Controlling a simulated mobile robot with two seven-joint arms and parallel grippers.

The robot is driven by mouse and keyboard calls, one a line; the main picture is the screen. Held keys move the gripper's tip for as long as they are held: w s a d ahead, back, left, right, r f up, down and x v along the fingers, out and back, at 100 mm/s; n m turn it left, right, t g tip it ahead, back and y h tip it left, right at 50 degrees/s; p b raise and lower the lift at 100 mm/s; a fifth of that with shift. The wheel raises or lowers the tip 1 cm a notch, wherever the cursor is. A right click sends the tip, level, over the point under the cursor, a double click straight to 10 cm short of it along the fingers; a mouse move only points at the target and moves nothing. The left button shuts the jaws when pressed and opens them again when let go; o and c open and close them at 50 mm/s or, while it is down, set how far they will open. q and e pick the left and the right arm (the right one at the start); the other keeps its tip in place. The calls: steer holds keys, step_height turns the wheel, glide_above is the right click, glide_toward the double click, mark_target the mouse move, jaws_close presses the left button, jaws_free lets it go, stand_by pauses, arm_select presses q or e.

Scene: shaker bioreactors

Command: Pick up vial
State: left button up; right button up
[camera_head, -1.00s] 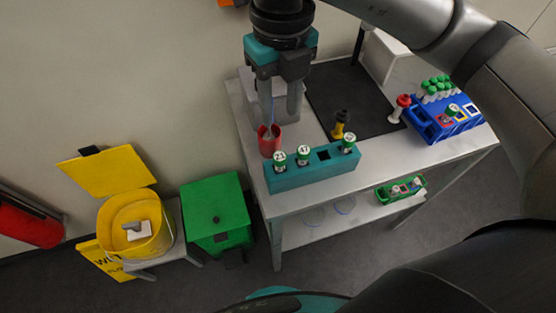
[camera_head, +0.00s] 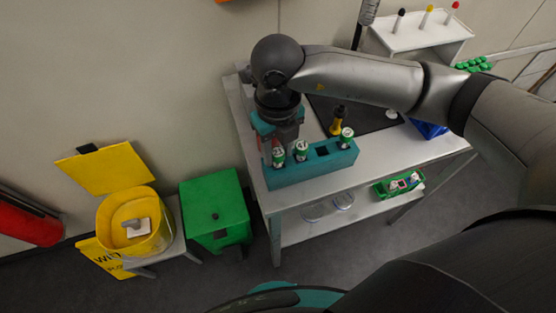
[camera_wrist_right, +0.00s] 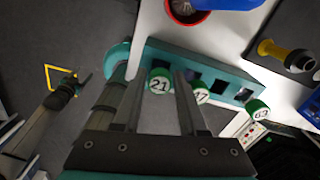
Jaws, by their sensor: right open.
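The vial labelled 21 (camera_head: 278,157) has a green cap and stands at the left end of the teal rack (camera_head: 318,172). A vial labelled 47 (camera_head: 301,151) is beside it, and another green-capped vial (camera_head: 347,137) is at the right end. An empty slot lies between those two. My right gripper (camera_head: 279,143) is at the rack's left end, close to vial 21. In the right wrist view, the cap of vial 21 (camera_wrist_right: 160,84) shows between the open fingers (camera_wrist_right: 161,76). Contact cannot be told. The vials' lower parts are hidden. My left gripper is not in view.
A yellow-and-black object (camera_head: 337,121) stands behind the rack on the table. A red cup (camera_wrist_right: 187,10) is close behind vial 21. A blue rack (camera_head: 430,129) is partly hidden by my right arm. Green (camera_head: 214,212) and yellow (camera_head: 135,225) bins stand left of the table.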

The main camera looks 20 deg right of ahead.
steer(key=shift+f, duration=0.6)
jaws_close()
